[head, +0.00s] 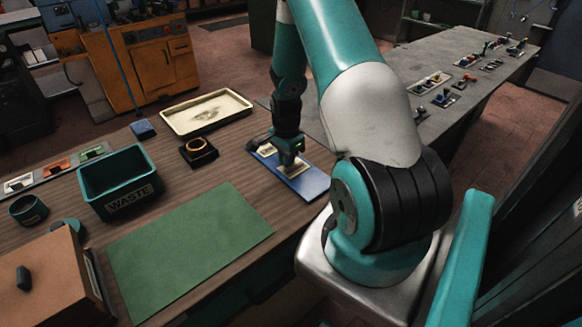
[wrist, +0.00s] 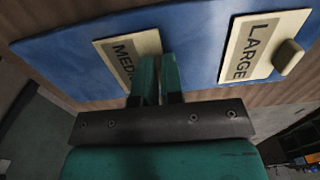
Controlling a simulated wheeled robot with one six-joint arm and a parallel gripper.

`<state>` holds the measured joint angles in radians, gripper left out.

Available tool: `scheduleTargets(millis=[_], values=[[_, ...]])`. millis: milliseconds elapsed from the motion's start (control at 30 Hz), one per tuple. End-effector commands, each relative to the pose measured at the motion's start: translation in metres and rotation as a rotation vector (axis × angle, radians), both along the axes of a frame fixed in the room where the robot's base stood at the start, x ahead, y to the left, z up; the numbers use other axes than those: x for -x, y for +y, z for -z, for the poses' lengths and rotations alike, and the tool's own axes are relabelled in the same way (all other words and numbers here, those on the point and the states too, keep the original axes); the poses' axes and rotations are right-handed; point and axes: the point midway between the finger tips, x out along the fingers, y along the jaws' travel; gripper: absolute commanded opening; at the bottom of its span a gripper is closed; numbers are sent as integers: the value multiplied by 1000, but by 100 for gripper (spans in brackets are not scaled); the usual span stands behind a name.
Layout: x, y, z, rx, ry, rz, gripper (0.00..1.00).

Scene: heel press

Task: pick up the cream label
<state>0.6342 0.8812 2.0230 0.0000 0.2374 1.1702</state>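A blue board (head: 312,184) lies on the wooden bench under my gripper (head: 289,165). It fills the upper part of the wrist view (wrist: 190,58).
A green mat (head: 190,240) lies in front, left of my arm. A green WASTE bin (head: 118,182), a cream tray (head: 206,112), a dark round piece (head: 198,152) and a small blue block (head: 143,129) stand on the bench. A brown box (head: 50,280) is at front left.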

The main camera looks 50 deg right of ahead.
Motion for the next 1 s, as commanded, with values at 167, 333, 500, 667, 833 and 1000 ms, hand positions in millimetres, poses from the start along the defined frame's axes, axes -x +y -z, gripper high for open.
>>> scheduleTargets(millis=[167, 333, 500, 667, 833, 1000], values=[[0, 0, 0, 0, 0, 0, 0], [0, 0, -2, 0, -1, 0, 0], [-1, 0, -13, 1, -2, 0, 0], [-2, -1, -43, 5, -6, 0, 0], [-1, -1, -97, 6, -9, 0, 0], [-1, -1, -146, 5, -7, 0, 0]])
